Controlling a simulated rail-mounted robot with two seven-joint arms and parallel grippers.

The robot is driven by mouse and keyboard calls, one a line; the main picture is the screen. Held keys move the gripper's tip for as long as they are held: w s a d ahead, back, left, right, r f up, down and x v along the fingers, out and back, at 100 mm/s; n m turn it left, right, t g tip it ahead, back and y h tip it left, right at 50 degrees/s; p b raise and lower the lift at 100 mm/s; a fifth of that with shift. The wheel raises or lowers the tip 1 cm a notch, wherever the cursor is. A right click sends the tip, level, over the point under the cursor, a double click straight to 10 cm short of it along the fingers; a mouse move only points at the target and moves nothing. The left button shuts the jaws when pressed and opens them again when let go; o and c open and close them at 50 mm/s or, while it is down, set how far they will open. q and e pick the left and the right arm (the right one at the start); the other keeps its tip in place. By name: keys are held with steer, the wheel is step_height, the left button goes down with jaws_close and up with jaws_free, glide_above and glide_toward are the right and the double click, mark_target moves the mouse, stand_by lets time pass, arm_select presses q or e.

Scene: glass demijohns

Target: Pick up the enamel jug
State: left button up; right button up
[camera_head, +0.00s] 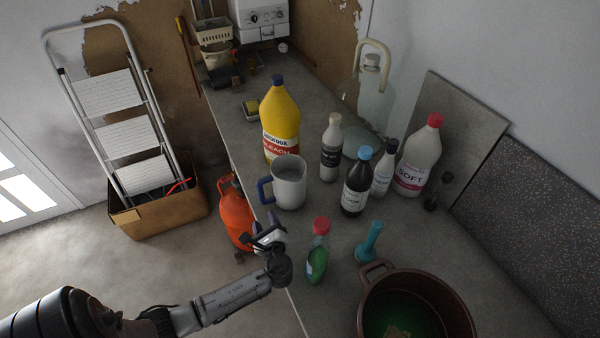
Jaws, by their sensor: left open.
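The enamel jug (290,186) is white with a blue handle on its left side. It stands upright near the left edge of the grey worktop, in front of the yellow bleach bottle. My left gripper (268,228) is open and empty, a little below the jug in the picture, by the worktop's left edge. It appears apart from the jug and its handle. My right gripper is not in view.
Close right of my left gripper stands a green bottle with a red cap (318,252). A dark bottle (356,184) and white bottles stand right of the jug. A brown pot (416,306) is at the front. An orange container (235,214) stands below the worktop's edge.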

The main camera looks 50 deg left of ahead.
mark_target(262, 196)
arm_select(q)
steer(key=m, duration=0.1)
steer(key=d+m, duration=0.1)
steer(key=m, duration=0.2)
steer(key=shift+d+r+t, duration=0.3)
steer(key=shift+r+t, duration=0.05)
steer(key=shift+t, duration=0.05)
steer(key=shift+d+m, duration=0.1)
steer(key=shift+m, duration=0.6)
steer(key=shift+w+a+m, duration=0.1)
steer(key=shift+a+m, duration=0.1)
steer(key=shift+m, duration=0.1)
steer(key=shift+w+a+r+m, duration=0.1)
steer(key=shift+a+m, duration=0.1)
steer(key=shift+m, duration=0.1)
steer(key=x, duration=0.7)
steer(key=shift+f+x, duration=0.1)
steer(key=shift+x, duration=1.5)
steer(key=shift+f+x, duration=0.15)
steer(key=shift+x, duration=1.45)
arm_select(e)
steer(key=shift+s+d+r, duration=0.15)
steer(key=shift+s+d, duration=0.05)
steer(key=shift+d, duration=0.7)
arm_select(q)
jaws_close()
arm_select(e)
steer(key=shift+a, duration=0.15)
